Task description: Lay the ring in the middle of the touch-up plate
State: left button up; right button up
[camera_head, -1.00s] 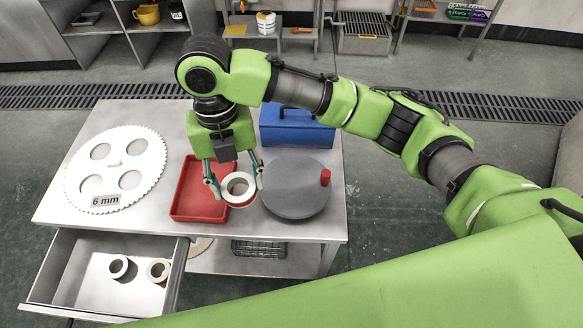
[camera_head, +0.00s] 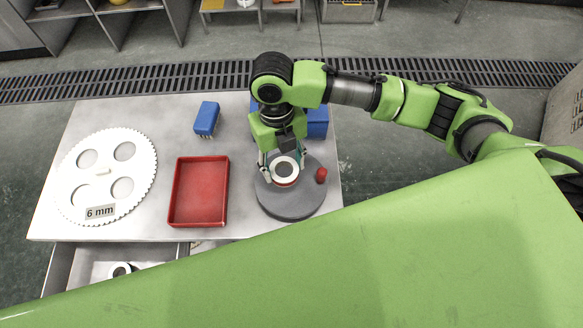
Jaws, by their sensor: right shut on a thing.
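My right gripper (camera_head: 284,166) is shut on a pale ring (camera_head: 286,164) with a reddish underside. It holds the ring over the middle of the grey round touch-up plate (camera_head: 285,205). I cannot tell whether the ring touches the plate. The plate lies on the steel table and has a red knob (camera_head: 321,175) on its right rim. My left gripper does not show.
A red tray (camera_head: 199,221) lies left of the plate. A white toothed disc (camera_head: 105,177) with a "6 mm" label lies at the left. A blue-backed brush (camera_head: 207,118) and a partly hidden blue box (camera_head: 318,122) stand behind. The open drawer (camera_head: 62,266) holds another ring (camera_head: 119,270).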

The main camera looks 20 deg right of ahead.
jog(key=shift+s+d+f, duration=0.1)
jog(key=shift+d+f, duration=0.7)
jog(key=shift+f, duration=0.15)
notch_tip(320, 180, down, 3)
jog(key=shift+d+f+p, duration=0.1)
jog(key=shift+d+p, duration=0.05)
jog(key=shift+p, duration=0.95)
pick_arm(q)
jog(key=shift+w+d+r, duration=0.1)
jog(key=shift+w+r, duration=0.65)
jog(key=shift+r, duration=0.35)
pick_arm(e)
jog(key=shift+f, duration=0.15)
jog(key=o, duration=1.3)
jog(key=shift+f, duration=0.1)
jog(key=shift+c, duration=0.2)
